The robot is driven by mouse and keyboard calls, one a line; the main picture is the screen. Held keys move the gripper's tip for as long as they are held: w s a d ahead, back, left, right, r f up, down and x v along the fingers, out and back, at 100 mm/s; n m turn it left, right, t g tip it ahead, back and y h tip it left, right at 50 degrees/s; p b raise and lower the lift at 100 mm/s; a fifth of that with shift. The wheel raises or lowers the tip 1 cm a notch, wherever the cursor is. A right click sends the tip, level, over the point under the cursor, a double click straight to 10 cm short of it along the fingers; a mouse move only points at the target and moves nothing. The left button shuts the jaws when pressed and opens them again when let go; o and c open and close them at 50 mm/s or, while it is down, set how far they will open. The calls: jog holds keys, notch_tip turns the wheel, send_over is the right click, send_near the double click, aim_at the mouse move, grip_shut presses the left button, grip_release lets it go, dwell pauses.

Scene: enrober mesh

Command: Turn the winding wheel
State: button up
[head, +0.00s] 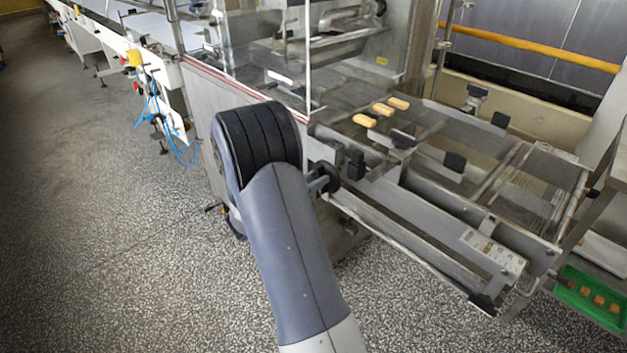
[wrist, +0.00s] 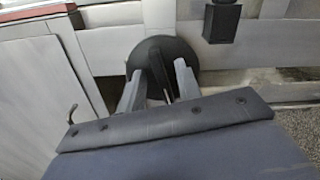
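The winding wheel is a black disc (wrist: 183,47) on the machine's side, in the upper middle of the wrist view. In the head view its dark edge (head: 329,173) shows just right of my arm's dark joint. My gripper (wrist: 159,70) is in front of the wheel, its two grey fingers spread apart. A dark upright piece stands between the fingers, seemingly the wheel's grip. I see a gap on its right side; whether the left finger touches it I cannot tell. In the head view my arm mostly hides the gripper.
A black block (wrist: 221,20) sticks out right of the wheel. The machine's mesh conveyor (head: 540,190) extends right, with several bars (head: 382,109) on its bed. A green tray (head: 590,297) lies at lower right. Speckled floor (head: 130,250) is open at left.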

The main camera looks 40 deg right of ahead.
jog(key=shift+c, duration=0.5)
grip_shut()
jog(key=shift+f+m+b, duration=0.15)
jog(key=shift+m+b, duration=0.25)
jog(key=shift+b, duration=0.1)
jog(key=m+b, duration=0.3)
jog(key=b, duration=0.1)
jog(key=m+b, duration=0.4)
jog(key=b, duration=0.1)
jog(key=s+m+b, duration=0.1)
jog(key=m+b, duration=0.3)
jog(key=b, duration=0.1)
jog(key=shift+s+f, duration=0.1)
jog(key=shift+f, duration=0.05)
jog(key=shift+m, duration=0.3)
jog(key=shift+o, duration=0.5)
grip_release()
